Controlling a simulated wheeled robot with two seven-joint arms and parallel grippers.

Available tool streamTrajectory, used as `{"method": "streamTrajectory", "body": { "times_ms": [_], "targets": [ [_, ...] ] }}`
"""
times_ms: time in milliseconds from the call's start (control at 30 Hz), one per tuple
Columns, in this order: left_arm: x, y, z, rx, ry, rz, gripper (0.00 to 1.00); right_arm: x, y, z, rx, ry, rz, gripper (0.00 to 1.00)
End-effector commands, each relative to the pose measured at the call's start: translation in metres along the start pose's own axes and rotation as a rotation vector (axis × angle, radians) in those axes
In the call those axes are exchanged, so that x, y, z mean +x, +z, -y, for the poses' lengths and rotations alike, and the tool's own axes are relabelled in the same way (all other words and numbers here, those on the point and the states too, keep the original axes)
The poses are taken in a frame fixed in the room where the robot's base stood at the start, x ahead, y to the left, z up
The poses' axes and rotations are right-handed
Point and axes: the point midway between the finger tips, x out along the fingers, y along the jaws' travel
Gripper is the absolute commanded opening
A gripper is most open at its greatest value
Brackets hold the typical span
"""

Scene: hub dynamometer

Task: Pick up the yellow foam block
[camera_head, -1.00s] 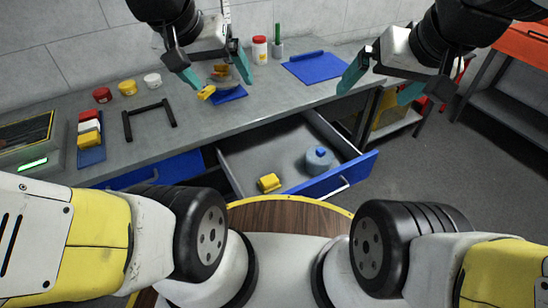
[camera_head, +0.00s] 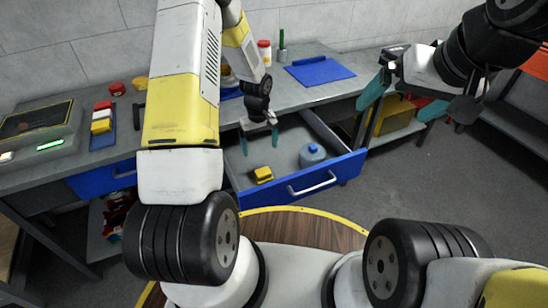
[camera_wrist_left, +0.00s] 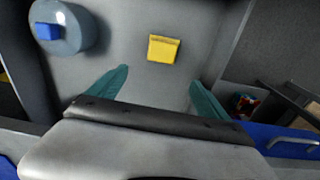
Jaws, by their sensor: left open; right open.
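The yellow foam block (camera_head: 263,175) lies on the floor of the open drawer (camera_head: 336,172), near its front left. In the left wrist view the yellow block (camera_wrist_left: 163,48) shows beyond the fingertips, roughly midway between them. My left gripper (camera_head: 259,142) points down over the drawer, open and empty, above and apart from the block. Its teal fingers also show in the left wrist view (camera_wrist_left: 158,78). My right gripper (camera_head: 400,103) is open and empty, at the right of the drawer and apart from it.
A round blue-grey container (camera_head: 311,155) with a blue knob stands in the drawer, right of the block. The drawer walls surround both. A blue mat (camera_head: 320,71) lies on the workbench behind. My left arm hides part of the bench.

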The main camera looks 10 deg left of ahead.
Motion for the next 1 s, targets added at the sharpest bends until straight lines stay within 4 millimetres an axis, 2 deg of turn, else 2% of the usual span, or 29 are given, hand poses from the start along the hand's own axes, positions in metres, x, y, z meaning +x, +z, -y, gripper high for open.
{"method": "streamTrajectory", "body": {
  "times_ms": [33, 133, 567, 800, 1000],
  "targets": [
    [0.019, 0.002, 0.001, -0.012, -0.009, 0.016, 0.89, 0.000, 0.000, 0.000, 0.000, 0.000, 0.000, 1.00],
    [0.039, 0.004, 0.000, -0.031, -0.015, 0.028, 0.89, 0.000, 0.000, 0.000, 0.000, 0.000, 0.000, 1.00],
    [0.086, 0.012, 0.002, -0.039, -0.020, 0.036, 0.89, 0.000, 0.000, 0.000, 0.000, 0.000, 0.000, 1.00],
    [0.119, 0.017, 0.004, -0.039, -0.019, 0.034, 0.89, 0.000, 0.000, 0.000, 0.000, 0.000, 0.000, 1.00],
    [0.124, 0.017, 0.004, -0.038, -0.018, 0.032, 0.89, 0.000, 0.000, 0.000, 0.000, 0.000, 0.000, 1.00]
  ]
}}
